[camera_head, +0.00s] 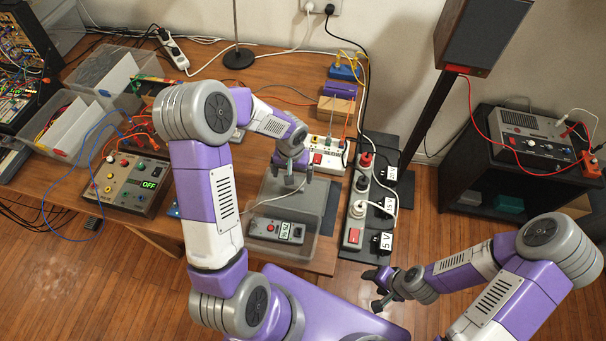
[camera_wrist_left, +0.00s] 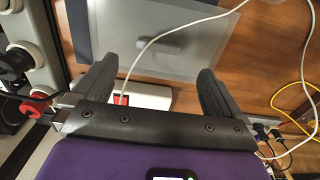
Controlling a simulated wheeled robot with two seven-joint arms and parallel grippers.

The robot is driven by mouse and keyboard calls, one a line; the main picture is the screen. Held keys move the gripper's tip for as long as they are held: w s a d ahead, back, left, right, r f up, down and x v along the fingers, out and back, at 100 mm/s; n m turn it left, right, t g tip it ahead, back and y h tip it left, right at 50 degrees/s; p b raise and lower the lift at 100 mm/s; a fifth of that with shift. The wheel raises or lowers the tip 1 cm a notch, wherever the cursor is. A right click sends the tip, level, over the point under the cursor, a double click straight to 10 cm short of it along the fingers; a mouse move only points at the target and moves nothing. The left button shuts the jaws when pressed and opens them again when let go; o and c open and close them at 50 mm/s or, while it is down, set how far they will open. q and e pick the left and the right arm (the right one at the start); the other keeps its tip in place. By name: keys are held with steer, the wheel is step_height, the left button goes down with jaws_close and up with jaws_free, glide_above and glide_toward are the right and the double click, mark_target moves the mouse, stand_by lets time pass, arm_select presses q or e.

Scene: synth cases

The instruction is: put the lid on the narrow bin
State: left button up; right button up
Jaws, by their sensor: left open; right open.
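A flat, translucent grey panel with a raised grip, which looks like the lid (camera_wrist_left: 150,22), lies below my left gripper in the left wrist view. My left gripper (camera_head: 292,176) is open above the table's front part, and its two fingers also show in the wrist view (camera_wrist_left: 157,72) with nothing between them. Two clear bins with white dividers stand at the left, a front one (camera_head: 42,147) and a back one (camera_head: 141,98). My right gripper (camera_head: 374,290) is open and empty, beyond the table's front right edge.
A clear tray (camera_head: 312,247) holds a meter (camera_head: 278,229) at the table's front. A white cable (camera_wrist_left: 165,33) crosses over the panel. A power strip (camera_head: 357,210) stands right; a control box (camera_head: 128,186) sits left, with loose wires around. My left arm spans the middle.

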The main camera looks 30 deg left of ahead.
mark_target(294, 187)
arm_select(q)
step_height(294, 187, down, 7)
steer(key=shift+d+f+b, duration=0.1)
steer(key=shift+f+b, duration=0.1)
steer(key=shift+b, duration=0.5)
steer(key=shift+r, duration=0.1)
steer(key=c, duration=1.1)
